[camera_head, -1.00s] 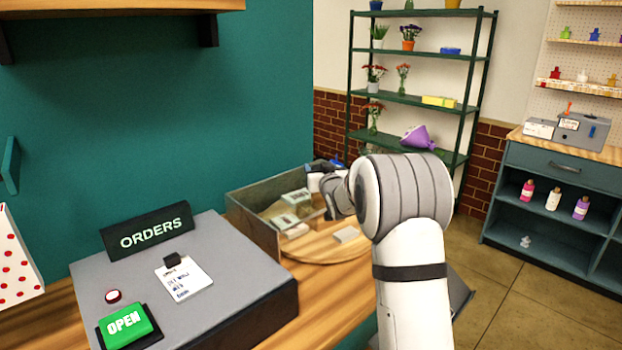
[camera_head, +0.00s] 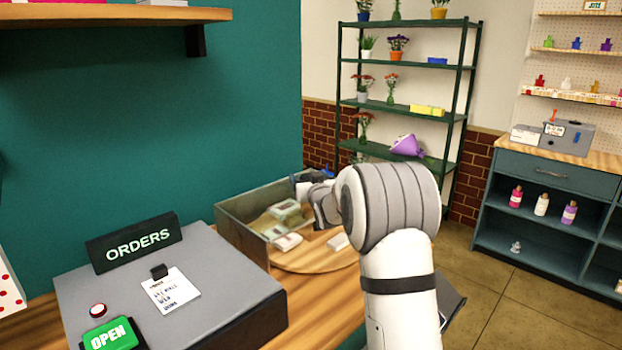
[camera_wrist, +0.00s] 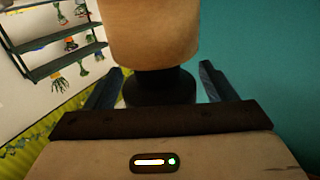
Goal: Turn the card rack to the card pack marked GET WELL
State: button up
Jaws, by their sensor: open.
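The card rack (camera_head: 303,264) appears to be the round wooden disc on the counter, partly inside a grey-walled box. Several small pale packs, such as one near its front (camera_head: 288,242), lie on it. Their markings are too small to read, so I cannot tell which is GET WELL. My gripper (camera_head: 308,183) is above the box's right side, partly hidden by my arm. In the wrist view my gripper (camera_wrist: 161,72) has its fingers apart. A dark stem and a tan rounded body show between and beyond them; I cannot tell what these are or whether they touch.
The box's wall (camera_head: 240,238) stands around the disc's left side. A grey order station (camera_head: 215,280) with an ORDERS sign (camera_head: 135,243) and a green OPEN button (camera_head: 110,335) is at front left. A plant shelf (camera_head: 400,107) stands behind. Floor is clear at right.

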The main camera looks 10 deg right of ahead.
jog(key=s+b, duration=0.1)
jog(key=s, duration=0.6)
jog(key=shift+s, duration=0.15)
jog(key=shift+d, duration=0.1)
